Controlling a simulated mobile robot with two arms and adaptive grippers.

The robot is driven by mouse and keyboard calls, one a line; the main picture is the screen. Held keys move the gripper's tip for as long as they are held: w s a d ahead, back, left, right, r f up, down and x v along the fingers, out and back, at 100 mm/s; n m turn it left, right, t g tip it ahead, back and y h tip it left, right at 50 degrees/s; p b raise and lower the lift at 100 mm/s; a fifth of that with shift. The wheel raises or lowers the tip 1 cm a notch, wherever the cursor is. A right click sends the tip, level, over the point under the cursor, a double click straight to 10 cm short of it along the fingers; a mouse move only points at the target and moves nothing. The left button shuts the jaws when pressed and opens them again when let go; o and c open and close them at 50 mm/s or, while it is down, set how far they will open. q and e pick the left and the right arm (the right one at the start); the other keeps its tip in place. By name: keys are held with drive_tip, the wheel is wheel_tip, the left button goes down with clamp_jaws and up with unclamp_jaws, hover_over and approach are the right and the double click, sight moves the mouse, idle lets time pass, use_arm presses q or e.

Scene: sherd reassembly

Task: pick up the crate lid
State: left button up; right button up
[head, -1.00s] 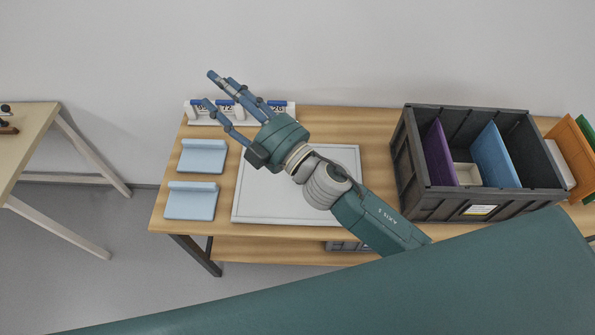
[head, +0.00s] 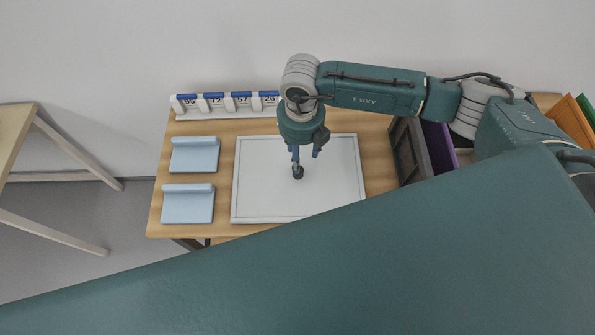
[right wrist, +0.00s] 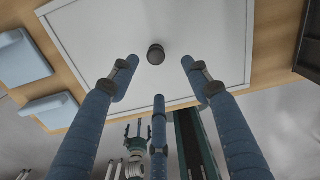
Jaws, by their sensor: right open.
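The crate lid is a flat, light grey-white panel with a raised rim (head: 255,205), lying on the wooden table in the head view. A small dark knob (head: 298,173) stands near its middle. In the right wrist view the lid (right wrist: 215,30) fills the top, with the round dark knob (right wrist: 155,54) clear. My right gripper (head: 304,158) points down above the lid at the knob. Its three blue fingers (right wrist: 158,82) are spread apart and hold nothing. In the head view they partly hide the knob.
Two pale blue holders (head: 194,155) (head: 187,204) lie left of the lid. A rack with numbered cards (head: 225,104) stands behind. A dark crate (head: 405,150) with a purple divider (head: 440,147) is at right, partly hidden by my arm. Another table (head: 18,135) stands far left.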

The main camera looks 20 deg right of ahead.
wheel_tip(320, 180, down, 3)
drive_tip(key=shift+w, duration=0.1)
drive_tip(key=f+p, duration=0.1)
drive_tip(key=f, duration=0.1)
drive_tip(key=f+p, duration=0.1)
drive_tip(key=f, duration=0.1)
drive_tip(key=shift+a+p, duration=0.3)
drive_tip(key=shift+p, duration=0.05)
drive_tip(key=shift+w+f, duration=0.15)
drive_tip(key=shift+f, duration=0.55)
clamp_jaws()
drive_tip(key=shift+r, duration=0.1)
